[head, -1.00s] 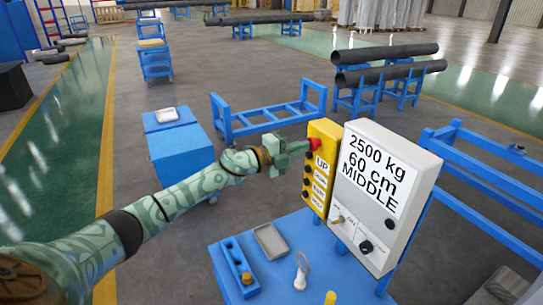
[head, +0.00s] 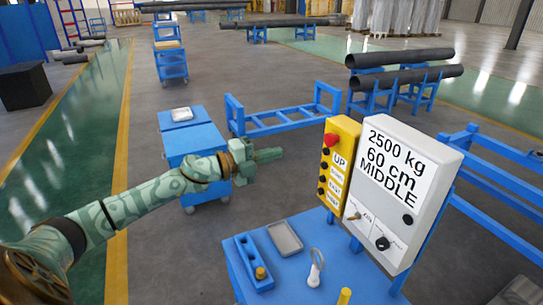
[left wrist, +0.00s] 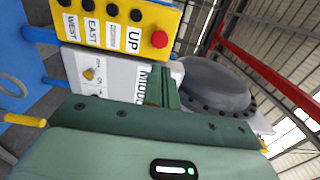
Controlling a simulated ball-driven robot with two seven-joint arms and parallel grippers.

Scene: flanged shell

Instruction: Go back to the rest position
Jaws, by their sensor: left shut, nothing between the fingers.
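My left gripper (head: 268,155) is shut and empty, held in the air to the left of the yellow control box and apart from it. It also shows in the left wrist view (left wrist: 168,88), where its shut fingers stand in front of the panels. The yellow control box (head: 341,165) has a red button (head: 331,140) and several black buttons with labels such as UP. Beside it is the white panel (head: 400,180) reading 2500 kg, 60 cm, MIDDLE, with knobs below. My right gripper is not in view.
A blue table (head: 300,287) below the panels bears a grey tray (head: 285,238), a blue holder (head: 253,262) and a ring-ended piece (head: 316,268). A blue cabinet (head: 195,147) stands behind my left arm. In the left wrist view a large grey flanged shell (left wrist: 212,85) shows beyond.

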